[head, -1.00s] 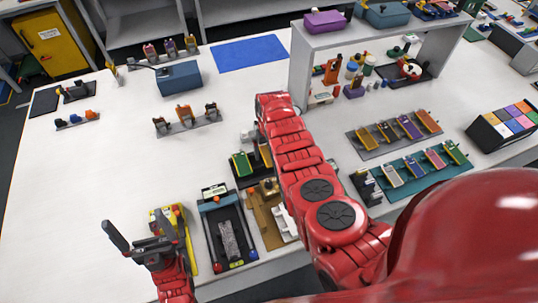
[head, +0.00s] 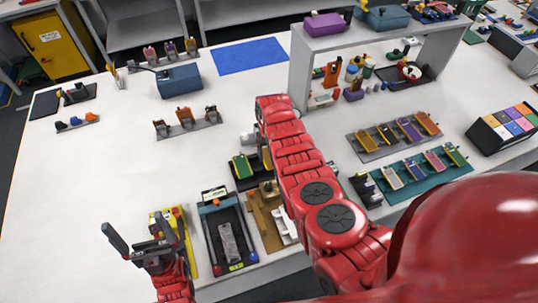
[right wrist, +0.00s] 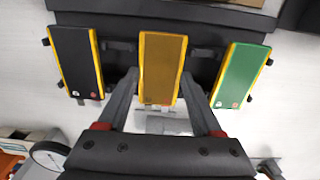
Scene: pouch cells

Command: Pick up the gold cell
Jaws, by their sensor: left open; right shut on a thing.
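The gold cell (right wrist: 161,62) is a flat gold pouch with yellow edges. It lies in the middle slot of a dark holder (right wrist: 205,62), between a black cell (right wrist: 76,62) on the left and a green cell (right wrist: 240,75) on the right. My right gripper (right wrist: 160,78) has its two fingers against the long sides of the gold cell near its lower end, shut on it. In the head view my right arm hides most of this holder, and the green cell (head: 241,166) shows beside it. My left gripper (head: 140,240) is open and empty above the table's front left.
A dark tray (head: 211,228) with a grey pouch and a yellow fixture (head: 186,252) stand near my left gripper.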

